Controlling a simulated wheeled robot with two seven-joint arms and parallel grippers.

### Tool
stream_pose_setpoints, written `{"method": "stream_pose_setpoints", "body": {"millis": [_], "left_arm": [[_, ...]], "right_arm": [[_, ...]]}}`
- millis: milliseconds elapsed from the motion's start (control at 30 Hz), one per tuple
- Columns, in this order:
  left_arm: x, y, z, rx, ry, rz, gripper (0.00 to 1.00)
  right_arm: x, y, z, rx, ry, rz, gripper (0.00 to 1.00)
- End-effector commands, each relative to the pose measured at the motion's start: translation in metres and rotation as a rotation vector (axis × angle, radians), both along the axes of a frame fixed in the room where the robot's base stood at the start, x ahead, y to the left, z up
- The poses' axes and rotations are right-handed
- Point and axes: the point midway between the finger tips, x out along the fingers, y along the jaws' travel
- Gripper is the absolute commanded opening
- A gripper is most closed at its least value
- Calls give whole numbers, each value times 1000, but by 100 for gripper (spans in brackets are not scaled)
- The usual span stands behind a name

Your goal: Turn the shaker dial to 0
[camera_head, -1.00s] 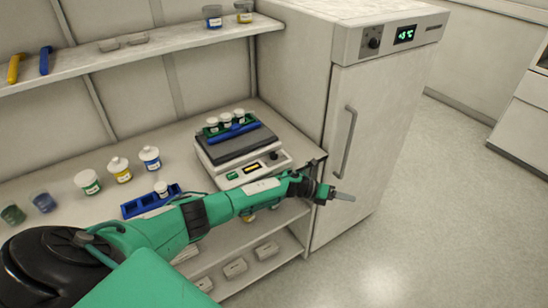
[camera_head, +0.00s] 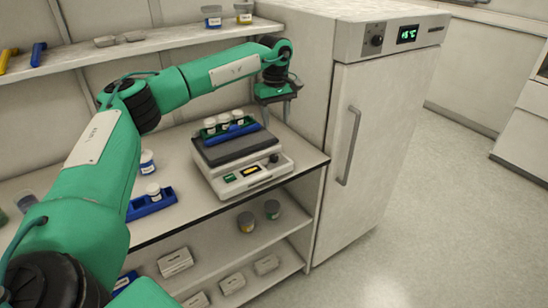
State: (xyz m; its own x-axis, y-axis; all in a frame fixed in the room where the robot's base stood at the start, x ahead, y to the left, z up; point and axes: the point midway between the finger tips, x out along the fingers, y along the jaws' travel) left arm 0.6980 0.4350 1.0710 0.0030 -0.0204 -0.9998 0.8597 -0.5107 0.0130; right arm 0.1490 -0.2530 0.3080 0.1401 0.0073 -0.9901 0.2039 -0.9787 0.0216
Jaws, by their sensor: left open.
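The shaker (camera_head: 262,178) is a white box with a dark top plate, standing on the bench near its front edge. Its dark round dial (camera_head: 273,158) is at the right end of the front panel, beside a small lit yellow display (camera_head: 250,170) and a green switch (camera_head: 230,177). The dial's setting is too small to read. A blue and green rack (camera_head: 233,133) with several white-capped vials sits on the shaker. My left gripper (camera_head: 276,119) is open and empty, pointing down above and behind the dial, apart from it. My right gripper is not in view.
A tall white cabinet (camera_head: 385,130) with a handle and lit display stands right of the bench. A blue rack (camera_head: 152,203) with a white-capped vial is left of the shaker. A shelf (camera_head: 70,62) runs above; jars (camera_head: 246,222) and boxes are on lower shelves.

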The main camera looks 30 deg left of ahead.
Motion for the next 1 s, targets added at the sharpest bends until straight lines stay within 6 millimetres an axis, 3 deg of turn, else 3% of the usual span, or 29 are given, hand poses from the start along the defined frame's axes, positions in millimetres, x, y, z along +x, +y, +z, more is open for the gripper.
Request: {"method": "stream_pose_setpoints", "body": {"millis": [167, 700, 1000], "left_arm": [[-3, 7, -5, 26, 6, -12, 49], [-3, 6, -109, 22, 5, -9, 49], [-3, 6, -133, 20, 3, -9, 49]], "right_arm": [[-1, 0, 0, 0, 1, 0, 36], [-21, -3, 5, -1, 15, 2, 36], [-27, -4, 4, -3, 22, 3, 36]]}}
